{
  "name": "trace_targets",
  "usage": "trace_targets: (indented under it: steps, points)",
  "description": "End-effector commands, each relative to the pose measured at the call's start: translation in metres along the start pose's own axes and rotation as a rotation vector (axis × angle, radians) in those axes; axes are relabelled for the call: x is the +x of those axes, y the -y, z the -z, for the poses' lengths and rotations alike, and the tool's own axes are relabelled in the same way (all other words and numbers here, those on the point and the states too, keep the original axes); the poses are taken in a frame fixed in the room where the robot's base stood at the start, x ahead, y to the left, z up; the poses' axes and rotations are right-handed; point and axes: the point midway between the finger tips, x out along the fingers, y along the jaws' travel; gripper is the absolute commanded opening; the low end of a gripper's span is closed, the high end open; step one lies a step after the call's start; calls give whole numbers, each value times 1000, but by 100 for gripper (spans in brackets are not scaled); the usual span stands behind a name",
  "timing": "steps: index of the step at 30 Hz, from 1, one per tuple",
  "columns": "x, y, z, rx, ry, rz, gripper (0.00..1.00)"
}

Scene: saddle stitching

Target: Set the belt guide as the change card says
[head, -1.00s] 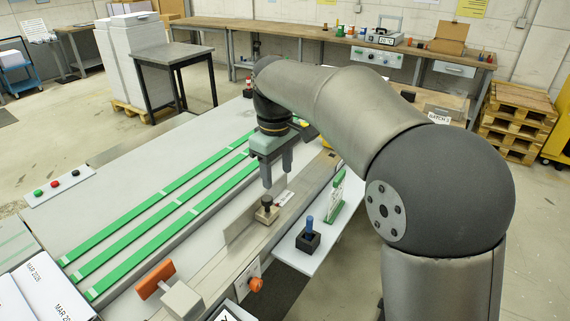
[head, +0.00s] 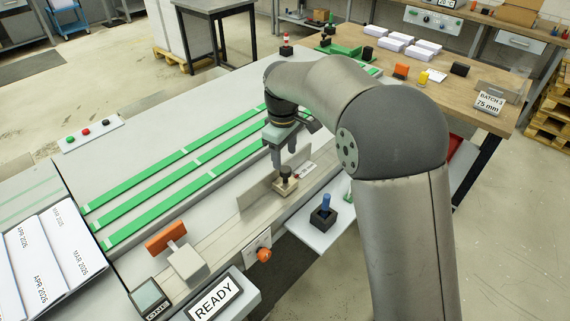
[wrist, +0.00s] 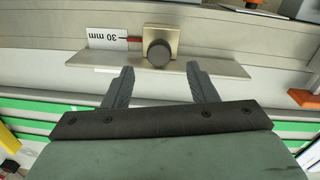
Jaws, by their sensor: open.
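The belt guide is a grey upright plate (head: 252,193) beside the green belts, with a metal block and dark round knob (head: 286,172). In the wrist view the guide plate (wrist: 225,70) lies across, and its knob (wrist: 158,54) is between and beyond my fingertips. A red pointer (wrist: 133,41) on the block sits beside a white label (wrist: 104,37) reading "30 mm", upside down. The change card (head: 489,103) reads "BATCH 3 75 mm". My gripper (head: 289,160) is open and empty above the guide, fingers down; contact with the knob cannot be told.
An orange-handled block (head: 166,238), an orange knob (head: 264,254) and a "READY" display (head: 214,300) are at the near front. A blue-handled tool in a black holder (head: 323,215) stands on a side shelf. Stacks of white paper (head: 395,42) lie on the wooden table.

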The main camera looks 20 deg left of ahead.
Motion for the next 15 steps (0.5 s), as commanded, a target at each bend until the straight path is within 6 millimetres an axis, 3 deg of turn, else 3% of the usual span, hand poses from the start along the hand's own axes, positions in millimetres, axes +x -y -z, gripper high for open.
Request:
trace_targets:
  steps: [6, 15]
  points:
    - [36, 0, 0, -1, 3, 1, 52]
    - [53, 0, 0, -1, 0, 0, 52]
